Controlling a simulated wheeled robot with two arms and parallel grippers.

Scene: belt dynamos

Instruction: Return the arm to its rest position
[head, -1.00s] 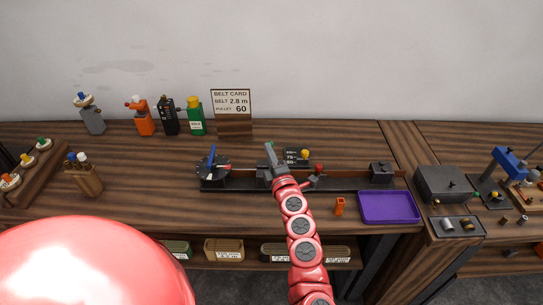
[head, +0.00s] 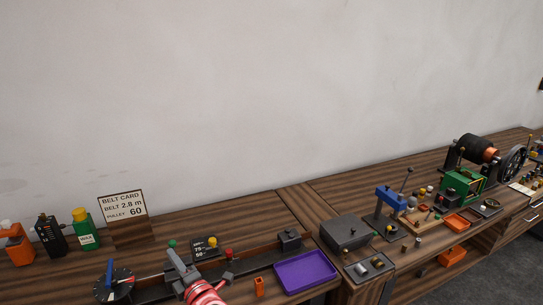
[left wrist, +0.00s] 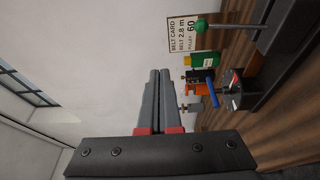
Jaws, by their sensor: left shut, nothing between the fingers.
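My left gripper (head: 174,260) is at the end of my red arm at the lower edge of the head view. It is shut and empty, in front of the long dark bench fixture (head: 262,258). A green knob (head: 172,244) shows just behind its tip; I cannot tell whether they touch. In the left wrist view the grey fingers (left wrist: 158,74) lie together, with nothing between them. Beyond them are the green knob on a rod (left wrist: 201,26), the belt card (left wrist: 183,36) and a dial with a blue handle (left wrist: 232,90). My right gripper is not in view.
A purple tray (head: 304,287) and a small orange block (head: 259,286) are right of the gripper. A dial with a blue handle (head: 114,284) is left. Bottles (head: 86,230) and the belt card (head: 123,205) stand behind left. Grey boxes (head: 345,232) and a green machine (head: 462,187) are farther right.

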